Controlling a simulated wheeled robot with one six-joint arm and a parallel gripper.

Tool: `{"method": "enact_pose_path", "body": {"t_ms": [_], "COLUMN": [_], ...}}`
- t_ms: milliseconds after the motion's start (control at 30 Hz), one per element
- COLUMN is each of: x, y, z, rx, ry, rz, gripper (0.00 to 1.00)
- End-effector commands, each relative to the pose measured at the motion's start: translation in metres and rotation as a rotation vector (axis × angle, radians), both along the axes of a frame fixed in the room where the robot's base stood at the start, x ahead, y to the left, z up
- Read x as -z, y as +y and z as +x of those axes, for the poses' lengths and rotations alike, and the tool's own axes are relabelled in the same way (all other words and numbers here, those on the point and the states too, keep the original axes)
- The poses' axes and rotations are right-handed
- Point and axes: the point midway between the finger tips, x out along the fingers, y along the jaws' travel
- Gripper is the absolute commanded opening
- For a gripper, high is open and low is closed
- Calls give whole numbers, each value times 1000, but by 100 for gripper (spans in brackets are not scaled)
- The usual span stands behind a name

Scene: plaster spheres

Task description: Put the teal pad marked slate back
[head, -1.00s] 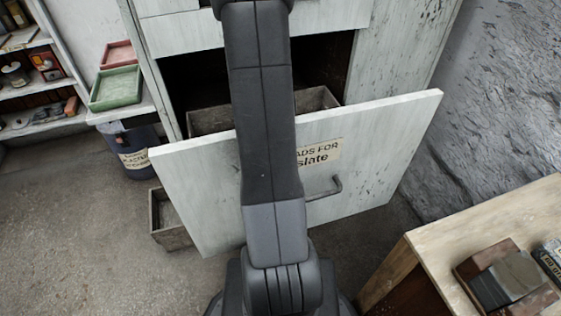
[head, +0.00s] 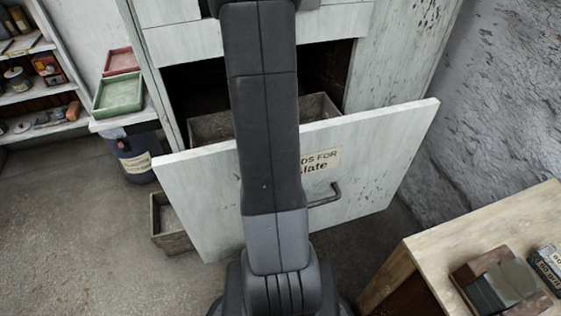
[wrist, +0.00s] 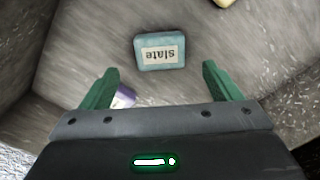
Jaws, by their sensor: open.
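The teal pad (wrist: 160,52) shows in the wrist view with a white label reading "slate", upside down in the picture. It lies on a grey, box-like floor, ahead of my gripper (wrist: 160,82) and between the lines of its two green fingers. The fingers are apart with nothing between them, and the pad is clear of them. In the head view, a pale drawer front (head: 385,150) with a handle stands out from the cabinet. Its partly hidden label (head: 320,163) ends in "DS FOR" and "late". My arm covers its middle; gripper and pad are not visible there.
A purple item (wrist: 124,97) lies by the left finger, and a yellowish item (wrist: 223,2) at the top edge. A bench (head: 430,255) with blocks stands at right. Green tray (head: 118,93) and bin (head: 136,152) are at left.

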Motion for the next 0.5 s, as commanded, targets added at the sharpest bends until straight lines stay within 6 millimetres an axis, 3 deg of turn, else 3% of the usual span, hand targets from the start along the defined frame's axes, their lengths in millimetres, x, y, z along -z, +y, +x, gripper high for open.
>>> {"method": "enact_pose_path", "body": {"t_ms": [33,200,500], "x": [-16,-46,-64], "y": [0,0,0], "z": [1,1,0], "rx": [0,0,0], "ry": [-5,-4,0], "rz": [1,0,0], "gripper": [84,84,84]}}
